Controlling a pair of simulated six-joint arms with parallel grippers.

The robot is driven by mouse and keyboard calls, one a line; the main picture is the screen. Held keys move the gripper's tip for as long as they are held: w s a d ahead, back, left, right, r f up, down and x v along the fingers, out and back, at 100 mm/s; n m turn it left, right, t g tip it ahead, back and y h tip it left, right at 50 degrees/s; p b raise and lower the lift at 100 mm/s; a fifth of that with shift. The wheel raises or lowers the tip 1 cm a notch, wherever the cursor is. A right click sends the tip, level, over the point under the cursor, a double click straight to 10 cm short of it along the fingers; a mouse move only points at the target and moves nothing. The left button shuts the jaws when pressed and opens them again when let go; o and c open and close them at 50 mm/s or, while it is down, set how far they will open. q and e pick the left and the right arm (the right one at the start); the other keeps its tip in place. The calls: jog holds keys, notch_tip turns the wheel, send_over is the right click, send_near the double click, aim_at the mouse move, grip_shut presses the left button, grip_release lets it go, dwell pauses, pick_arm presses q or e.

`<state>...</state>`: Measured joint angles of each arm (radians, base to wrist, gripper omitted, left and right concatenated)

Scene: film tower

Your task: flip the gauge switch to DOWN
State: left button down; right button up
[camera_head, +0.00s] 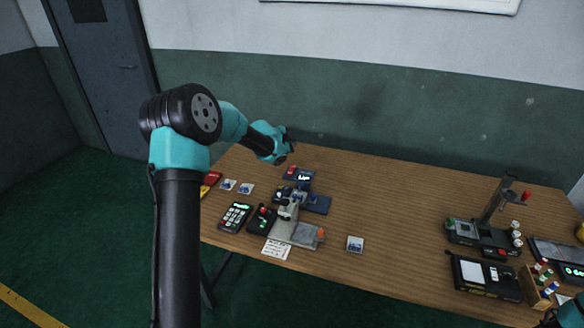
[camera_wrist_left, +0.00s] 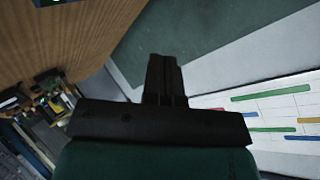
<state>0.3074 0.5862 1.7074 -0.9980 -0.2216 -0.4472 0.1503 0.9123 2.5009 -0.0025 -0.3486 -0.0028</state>
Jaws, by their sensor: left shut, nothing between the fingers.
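A small dark blue device with a lit display and a red part (camera_head: 298,174) stands near the back edge of the table, left of centre. It may be the gauge; its switch is too small to make out, so I cannot tell its position. My left gripper (camera_head: 287,142) is above the back edge of the table, a little behind and above this device, apart from it. In the left wrist view its fingers (camera_wrist_left: 166,80) are together, with nothing between them. A sliver of a lit device shows at the top edge there. My right gripper is not in view; only a teal part of my right arm shows at the bottom right.
The wooden table (camera_head: 400,205) has bare room in its middle. A grey-based instrument (camera_head: 293,232), a black keypad (camera_head: 235,217) and small cards stand at the left front. A stand with a raised arm (camera_head: 485,234) and a black box (camera_head: 486,278) are at the right.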

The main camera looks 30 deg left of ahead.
aim_at(293, 168)
pick_arm(q)
jog(key=shift+w+a+f, duration=0.1)
jog(key=shift+w+f, duration=0.2)
jog(key=shift+f, duration=1.15)
jog(key=shift+w+a+f, duration=0.1)
jog(key=shift+w+f, duration=0.2)
jog(key=shift+f, duration=1.15)
jog(key=shift+w+f, duration=0.3)
jog(key=shift+f, duration=1.15)
jog(key=shift+w+f, duration=0.1)
jog(key=shift+f, duration=0.3)
jog(key=shift+w+f, duration=0.1)
jog(key=shift+f, duration=0.45)
jog(key=shift+r, duration=0.1)
jog(key=shift+s+r, duration=0.2)
jog(key=shift+r, duration=0.7)
jog(key=shift+s+d+r, duration=0.1)
jog(key=shift+s+r, duration=0.15)
jog(key=shift+r, duration=1)
jog(key=shift+s+r, duration=0.25)
jog(key=shift+r, duration=0.95)
